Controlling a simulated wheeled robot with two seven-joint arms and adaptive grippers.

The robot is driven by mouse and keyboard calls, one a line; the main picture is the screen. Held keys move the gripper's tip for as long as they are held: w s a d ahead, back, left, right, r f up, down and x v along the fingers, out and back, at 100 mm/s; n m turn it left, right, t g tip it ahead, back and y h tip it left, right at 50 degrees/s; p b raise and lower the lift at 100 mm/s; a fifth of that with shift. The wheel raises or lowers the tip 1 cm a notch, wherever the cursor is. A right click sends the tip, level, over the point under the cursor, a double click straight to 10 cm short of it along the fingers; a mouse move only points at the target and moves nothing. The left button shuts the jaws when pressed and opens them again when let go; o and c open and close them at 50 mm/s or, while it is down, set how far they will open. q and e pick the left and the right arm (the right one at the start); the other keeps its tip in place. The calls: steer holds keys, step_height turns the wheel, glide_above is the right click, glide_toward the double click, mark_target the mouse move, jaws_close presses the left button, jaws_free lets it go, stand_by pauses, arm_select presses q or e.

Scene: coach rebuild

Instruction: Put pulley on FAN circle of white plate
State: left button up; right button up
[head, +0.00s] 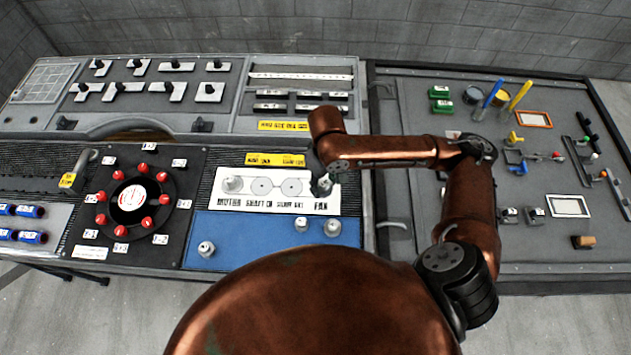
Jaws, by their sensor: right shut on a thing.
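The white plate (260,203) lies on the left bench, with MOTOR lettering at its left end and FAN at its right end. A grey pulley (232,184) stands at the MOTOR end. Two circles show in the plate's middle. My right gripper (324,178) points down over the FAN end, shut on a small grey pulley (324,187). The FAN circle is mostly hidden under them, and I cannot tell whether the pulley touches the plate. My left gripper is not in view.
A blue mat (260,228) in front of the plate holds grey pulleys (206,248), two of them near its right side (332,226). A black panel with red knobs (148,222) stands left. A grey bench with tools (460,100) lies right.

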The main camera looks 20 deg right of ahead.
steer(key=n+p, duration=0.1)
steer(key=n, duration=0.2)
steer(key=s+n+p, duration=0.1)
steer(key=n, duration=0.2)
steer(key=a+n+p, duration=0.1)
steer(key=n+p, duration=0.1)
steer(key=n, duration=0.1)
steer(key=shift+s+a+f, duration=0.1)
steer(key=shift+s+f, duration=0.05)
steer(key=shift+f, duration=0.15)
steer(key=s+a+f+n+p, duration=0.15)
steer(key=s+n+p, duration=0.35)
steer(key=n, duration=1)
steer(key=w+d+f+p, duration=0.1)
steer(key=w+f, duration=0.2)
steer(key=w, duration=0.1)
steer(key=w+d+f+p, duration=0.1)
steer(key=w+d+f, duration=0.1)
steer(key=w+f, duration=0.1)
steer(key=w+d+f+p, duration=0.1)
steer(key=w+d+f, duration=0.1)
steer(key=w, duration=0.4)
steer(key=shift+w+d+f, duration=0.1)
steer(key=shift+d+f, duration=0.1)
steer(key=shift+f, duration=0.35)
steer(key=shift+w+d+f, duration=0.15)
steer(key=shift+w+f, duration=0.2)
steer(key=shift+f, duration=0.1)
steer(key=shift+w+f, duration=0.1)
steer(key=shift+f, duration=1.5)
